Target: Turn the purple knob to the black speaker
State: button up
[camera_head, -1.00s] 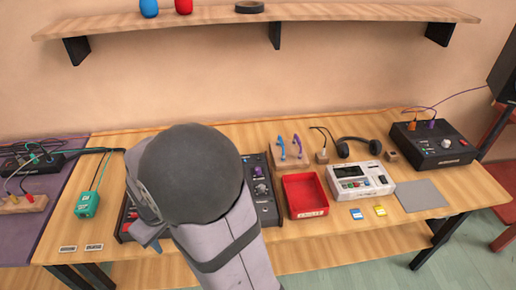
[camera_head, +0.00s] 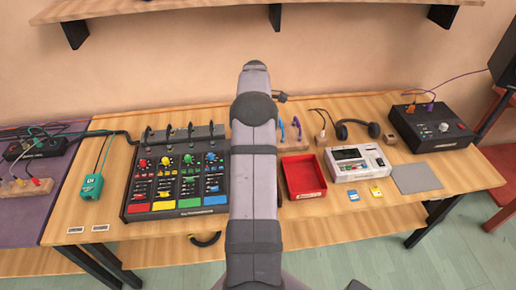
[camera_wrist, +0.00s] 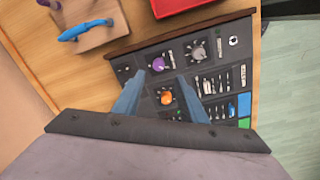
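The purple knob (camera_wrist: 158,64) is on the dark mixer panel (camera_wrist: 128,60) in the wrist view, left of a grey knob (camera_wrist: 198,52) and above an orange knob (camera_wrist: 166,98). Its pointer direction is too small to tell. My gripper (camera_wrist: 161,76) is open, its two blue-grey fingers spread over the panel with the tips near the purple knob, one on either side in the picture. Contact cannot be told. In the head view my arm hides the purple knob and the gripper. The black speaker (camera_head: 505,70) shows partly at the right edge.
The mixer's left part (camera_head: 180,172) has colored knobs and several plugged cables. A red tray (camera_head: 303,176), a white device (camera_head: 358,164) and a black box (camera_head: 432,127) stand to the right. A wooden stand with a blue hook (camera_wrist: 85,30) is beside the mixer.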

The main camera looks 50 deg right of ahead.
jog(key=shift+s+d, duration=0.15)
jog(key=shift+d, duration=0.1)
jog(key=shift+d+f+p, duration=0.1)
jog(key=shift+f+p, duration=1.3)
jog(key=shift+f, duration=2.25)
grip_shut()
